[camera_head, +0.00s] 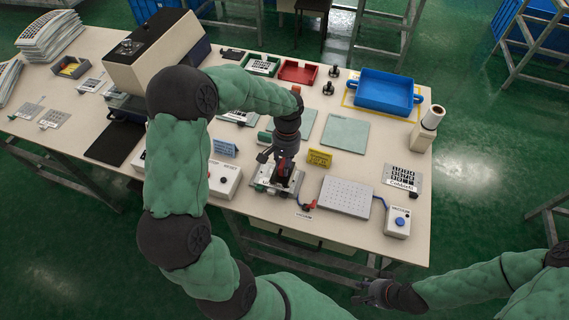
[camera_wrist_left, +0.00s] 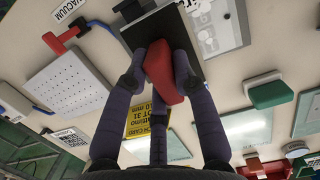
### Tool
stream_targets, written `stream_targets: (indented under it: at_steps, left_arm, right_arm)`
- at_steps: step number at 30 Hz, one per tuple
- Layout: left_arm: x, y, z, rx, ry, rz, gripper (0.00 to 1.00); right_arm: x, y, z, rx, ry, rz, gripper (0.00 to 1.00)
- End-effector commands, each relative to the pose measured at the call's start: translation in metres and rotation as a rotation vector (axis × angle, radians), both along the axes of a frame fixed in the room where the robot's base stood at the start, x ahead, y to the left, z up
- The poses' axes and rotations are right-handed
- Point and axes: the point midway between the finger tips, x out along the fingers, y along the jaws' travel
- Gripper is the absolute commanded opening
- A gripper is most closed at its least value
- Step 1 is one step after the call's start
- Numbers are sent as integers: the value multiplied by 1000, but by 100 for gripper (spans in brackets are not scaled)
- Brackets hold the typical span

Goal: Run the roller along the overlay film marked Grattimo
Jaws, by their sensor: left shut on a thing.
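My left gripper (camera_head: 284,172) is shut on a red handle (camera_wrist_left: 160,70), taken to be the roller's. In the left wrist view the fingers close around this handle, and a dark flat shape (camera_wrist_left: 192,40) lies behind it. In the head view the gripper points down over a pale fixture (camera_head: 264,187) at the front edge of the table; the roller's contact with anything is hidden. A yellow card (camera_wrist_left: 146,120) carries partly readable text ending in "ttimo". I cannot make out the film marked Grattimo itself. My right gripper (camera_head: 370,292) hangs apart over the floor, seemingly empty and open.
A perforated plate (camera_head: 345,197) lies right of the left gripper, with a red lever (camera_head: 309,205) between them. A box with a blue button (camera_head: 398,222) stands beyond it.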

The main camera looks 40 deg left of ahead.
Motion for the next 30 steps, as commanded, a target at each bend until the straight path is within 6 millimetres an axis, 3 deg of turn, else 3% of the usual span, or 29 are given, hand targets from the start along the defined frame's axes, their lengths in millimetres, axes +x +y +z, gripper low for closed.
stream_targets:
  at_steps: [30]
  left_arm:
    - [0, 0, -5, 0, -1, 0, 0]
  right_arm:
    - [0, 0, -3, 0, 0, 0, 40]
